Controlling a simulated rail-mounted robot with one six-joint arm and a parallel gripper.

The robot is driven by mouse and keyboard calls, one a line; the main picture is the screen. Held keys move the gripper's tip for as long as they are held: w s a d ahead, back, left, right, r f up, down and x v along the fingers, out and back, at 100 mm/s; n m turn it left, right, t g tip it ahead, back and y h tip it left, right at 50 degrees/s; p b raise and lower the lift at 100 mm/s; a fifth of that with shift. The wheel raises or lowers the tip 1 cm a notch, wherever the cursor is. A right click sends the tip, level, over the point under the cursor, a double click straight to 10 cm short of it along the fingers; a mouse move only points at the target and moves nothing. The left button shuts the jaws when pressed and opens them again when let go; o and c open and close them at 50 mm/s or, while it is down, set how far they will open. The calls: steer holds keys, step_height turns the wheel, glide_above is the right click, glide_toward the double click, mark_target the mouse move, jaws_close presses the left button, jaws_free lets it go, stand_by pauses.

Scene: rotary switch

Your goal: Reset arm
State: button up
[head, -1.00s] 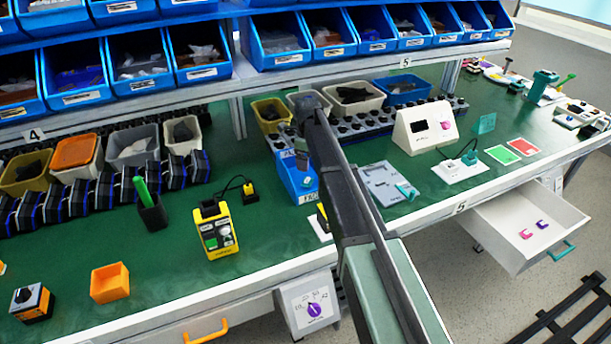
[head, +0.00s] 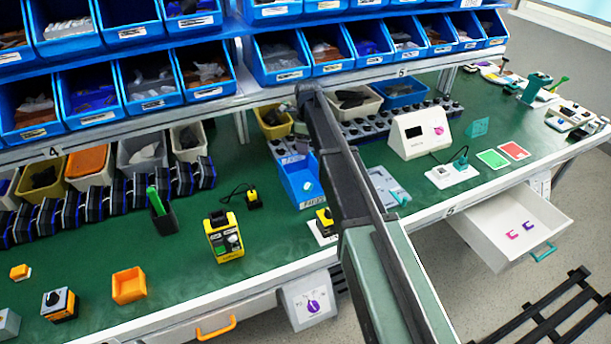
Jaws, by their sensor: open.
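My arm (head: 350,180) reaches from the bottom edge up over the green workbench (head: 280,235), its dark upper end near the back row of bins. My gripper cannot be made out at that end; the arm hides whatever is behind it. A rotary switch with a purple knob (head: 313,306) sits on a grey sloped panel below the bench's front edge. Another switch, with a dark knob on an orange and black body (head: 59,304), stands at the front left of the bench. Nothing is seen touching either.
A blue bin (head: 299,185) and a small yellow-topped switch on a white plate (head: 325,222) lie just left of my arm. A yellow device (head: 223,238) and orange box (head: 129,285) stand further left. An open drawer (head: 500,255) juts out at right. Blue shelf bins (head: 205,75) hang behind.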

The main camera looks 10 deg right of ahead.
steer(key=shift+f, duration=0.1)
stand_by(0.3)
steer(key=s+n, duration=2.4)
steer(key=s, duration=1)
steer(key=shift+s, duration=0.4)
steer(key=shift+c, duration=0.4)
